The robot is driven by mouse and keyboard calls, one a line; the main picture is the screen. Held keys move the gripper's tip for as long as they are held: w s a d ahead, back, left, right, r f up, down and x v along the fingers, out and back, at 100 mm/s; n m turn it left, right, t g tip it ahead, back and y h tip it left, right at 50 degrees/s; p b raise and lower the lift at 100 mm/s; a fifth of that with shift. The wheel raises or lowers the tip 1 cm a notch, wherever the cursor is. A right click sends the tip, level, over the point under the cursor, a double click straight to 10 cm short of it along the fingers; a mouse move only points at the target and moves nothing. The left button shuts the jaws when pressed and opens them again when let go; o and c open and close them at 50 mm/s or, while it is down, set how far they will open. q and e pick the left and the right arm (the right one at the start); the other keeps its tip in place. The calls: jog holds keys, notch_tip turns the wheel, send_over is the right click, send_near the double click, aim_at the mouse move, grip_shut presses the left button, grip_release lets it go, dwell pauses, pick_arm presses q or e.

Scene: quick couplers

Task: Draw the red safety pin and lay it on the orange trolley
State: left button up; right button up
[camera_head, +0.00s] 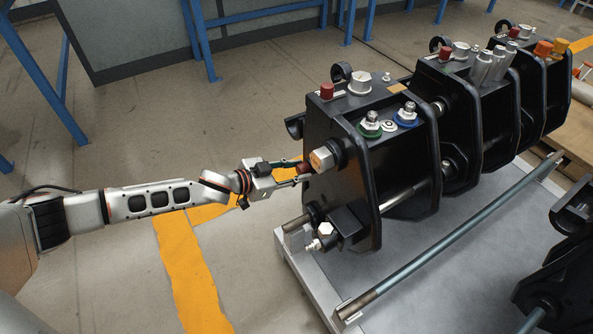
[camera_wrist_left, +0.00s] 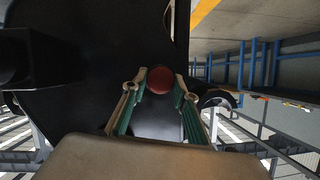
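The red safety pin's round head (camera_wrist_left: 160,79) sits in front of the black coupler plate in the left wrist view. A small dark red piece (camera_head: 303,168) also shows at the left side of the nearest black coupler (camera_head: 395,165) in the head view. My left gripper (camera_head: 292,173) reaches it from the left. Its two fingertips (camera_wrist_left: 160,84) lie on either side of the red head, very close to it. I cannot tell whether they touch it. I cannot make out the orange trolley with certainty. My right gripper is not in view.
A long steel bar (camera_head: 450,238) lies on the grey platform (camera_head: 410,285). Floor with yellow stripes (camera_head: 188,265) is open below my left arm.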

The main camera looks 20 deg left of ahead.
pick_arm(q)
jog(key=o, duration=0.5)
jog(key=c, duration=0.6)
jog(key=shift+s+a, duration=0.1)
jog(key=shift+s+a+p, duration=0.5)
jog(key=shift+s+a, duration=0.6)
jog(key=shift+s, duration=0.3)
jog(key=shift+s+a+p, duration=0.5)
jog(key=shift+s+a, duration=0.6)
jog(key=shift+s, duration=0.3)
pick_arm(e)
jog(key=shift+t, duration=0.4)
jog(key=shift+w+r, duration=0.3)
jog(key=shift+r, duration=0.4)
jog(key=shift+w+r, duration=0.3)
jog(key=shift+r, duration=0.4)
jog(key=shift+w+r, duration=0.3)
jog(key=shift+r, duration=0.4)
pick_arm(q)
jog(key=shift+s, duration=0.1)
